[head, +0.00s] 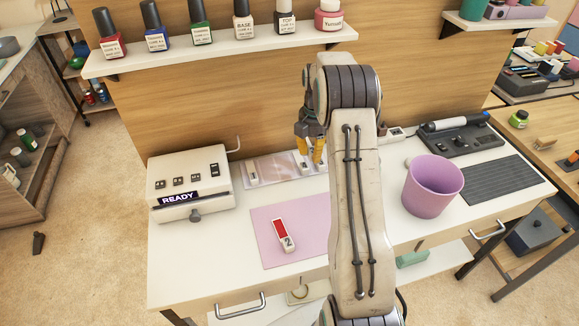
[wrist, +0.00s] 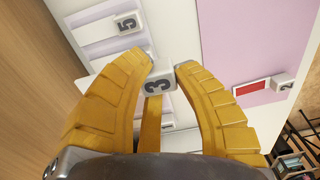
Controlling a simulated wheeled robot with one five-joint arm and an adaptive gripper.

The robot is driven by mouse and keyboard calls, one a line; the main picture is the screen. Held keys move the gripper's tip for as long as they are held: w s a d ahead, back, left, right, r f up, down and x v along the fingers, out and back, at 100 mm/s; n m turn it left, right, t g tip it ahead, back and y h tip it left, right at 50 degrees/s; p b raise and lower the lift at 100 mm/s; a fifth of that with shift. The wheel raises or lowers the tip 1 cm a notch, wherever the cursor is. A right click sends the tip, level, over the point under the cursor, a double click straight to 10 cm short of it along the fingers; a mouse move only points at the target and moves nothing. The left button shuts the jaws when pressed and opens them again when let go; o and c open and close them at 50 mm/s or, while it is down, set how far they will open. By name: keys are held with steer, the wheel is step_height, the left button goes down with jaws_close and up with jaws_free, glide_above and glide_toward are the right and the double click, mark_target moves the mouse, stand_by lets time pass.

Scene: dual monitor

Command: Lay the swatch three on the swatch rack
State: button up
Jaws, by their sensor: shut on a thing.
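Swatch three (wrist: 157,82) is a white piece with a dark 3 on its end block, held between the yellow fingers of my gripper (wrist: 168,70) in the wrist view. In the head view my gripper (head: 310,150) points down over the right part of the swatch rack (head: 277,171), a pale lilac and white tray at the back of the desk. The rack also shows in the wrist view (wrist: 96,28), with swatch five (wrist: 126,23) on it. I cannot tell whether swatch three touches the rack. My arm hides the rack's right end in the head view.
Swatch two (head: 282,234), with a red panel, lies on a pink mat (head: 308,217). A white READY machine (head: 190,180) stands left of the rack, and a purple cup (head: 433,186) at right. A shelf (head: 215,56) of polish bottles overhangs the back.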

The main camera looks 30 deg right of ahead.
glide_above(288, 175)
step_height(288, 175, down, 4)
steer(key=shift+f+p, duration=0.15)
steer(key=shift+p, duration=0.15)
steer(key=shift+f, duration=2.05)
steer(key=shift+f, duration=0.2)
steer(key=o, duration=0.6)
steer(key=shift+c, duration=0.2)
steer(key=shift+r, duration=0.2)
